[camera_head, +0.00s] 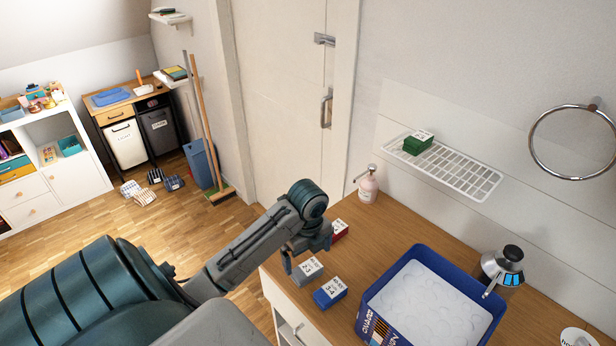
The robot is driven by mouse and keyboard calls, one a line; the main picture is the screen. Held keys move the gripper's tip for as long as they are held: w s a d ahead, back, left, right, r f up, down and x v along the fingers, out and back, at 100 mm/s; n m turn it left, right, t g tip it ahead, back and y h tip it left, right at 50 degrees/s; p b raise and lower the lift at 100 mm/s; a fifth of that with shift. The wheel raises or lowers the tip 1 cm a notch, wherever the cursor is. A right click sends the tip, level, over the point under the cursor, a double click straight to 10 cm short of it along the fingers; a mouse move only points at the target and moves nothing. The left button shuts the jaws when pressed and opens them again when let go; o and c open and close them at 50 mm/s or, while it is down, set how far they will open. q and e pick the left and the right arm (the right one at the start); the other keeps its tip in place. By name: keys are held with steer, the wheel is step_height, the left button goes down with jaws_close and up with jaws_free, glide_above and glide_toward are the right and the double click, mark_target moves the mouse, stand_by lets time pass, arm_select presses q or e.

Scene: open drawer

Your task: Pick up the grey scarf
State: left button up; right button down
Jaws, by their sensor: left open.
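A small grey block-like item (301,280) with a white numbered label on top lies near the left edge of the wooden counter. It is the only grey one among similar labelled items and looks like the grey scarf, folded. My left gripper (306,257) is open, pointing down right at the grey item, and hides part of its far side. I cannot tell whether the fingers touch it. My right gripper is not in view.
A blue labelled item (329,293) lies close in front of the grey one, and a red one (340,231) lies behind my gripper. A blue bin (440,256) of white contents, a soap bottle (368,187) and a metal dispenser (497,270) share the counter (400,225).

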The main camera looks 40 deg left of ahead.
mark_target(307, 269)
arm_select(q)
steer(key=shift+f+b, duration=0.45)
steer(key=shift+f, duration=0.3)
steer(key=shift+s+f, duration=0.2)
steer(key=shift+f, duration=1.9)
steer(key=c, duration=1.1)
